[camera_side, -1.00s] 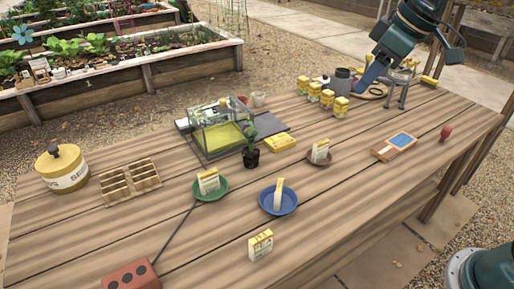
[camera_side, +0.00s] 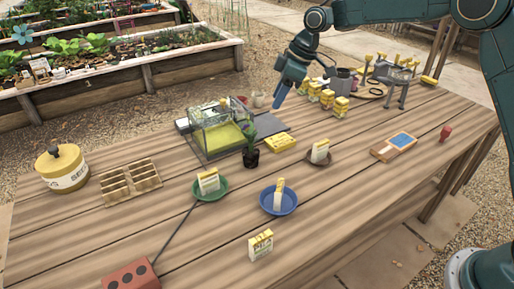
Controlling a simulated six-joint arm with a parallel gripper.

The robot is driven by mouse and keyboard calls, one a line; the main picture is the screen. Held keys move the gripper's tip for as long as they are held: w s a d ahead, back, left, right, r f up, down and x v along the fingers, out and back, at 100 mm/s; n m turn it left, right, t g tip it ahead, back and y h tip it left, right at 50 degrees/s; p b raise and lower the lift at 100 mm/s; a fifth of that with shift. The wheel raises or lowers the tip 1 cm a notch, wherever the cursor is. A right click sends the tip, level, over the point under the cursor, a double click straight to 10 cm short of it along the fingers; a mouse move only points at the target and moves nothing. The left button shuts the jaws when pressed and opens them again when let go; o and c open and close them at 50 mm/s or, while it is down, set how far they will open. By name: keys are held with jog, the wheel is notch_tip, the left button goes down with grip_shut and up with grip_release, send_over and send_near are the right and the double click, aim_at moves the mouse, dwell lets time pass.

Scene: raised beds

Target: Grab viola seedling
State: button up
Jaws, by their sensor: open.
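A small green seedling in a black pot (camera_side: 251,157) stands upright on the wooden table, just right of the glass box's front corner. It is the only potted plant I see on the table; no flower can be made out on it. My gripper (camera_side: 279,100) points down above the back of the table, behind and to the right of the seedling and clear of it. It is open and nothing shows in it. The fingers appear as one blue shape, so the gap between them is hidden.
A glass box (camera_side: 222,136) stands close at the seedling's left, and a yellow block (camera_side: 281,143) at its right. Green (camera_side: 211,189) and blue (camera_side: 290,203) dishes hold packets in front. Several yellow packets (camera_side: 327,97) stand right of my gripper. The table's front right is mostly clear.

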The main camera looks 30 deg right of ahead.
jog(key=shift+n+g, duration=0.3)
jog(key=shift+n, duration=0.3)
jog(key=w+f, duration=0.2)
jog(key=f, duration=0.1)
jog(key=w+a+f, duration=0.1)
jog(key=shift+f, duration=0.35)
send_near(250, 151)
jog(key=shift+w+a+f, duration=0.15)
jog(key=shift+w+f, duration=0.4)
jog(key=shift+f, duration=0.05)
jog(key=shift+w+a+f+y, duration=0.1)
jog(key=shift+a+f+y, duration=0.05)
jog(key=shift+f+y, duration=0.2)
jog(key=shift+f, duration=0.1)
jog(key=shift+x, duration=2.5)
jog(key=shift+w, duration=0.15)
jog(key=shift+c, duration=0.2)
jog(key=c, duration=0.8)
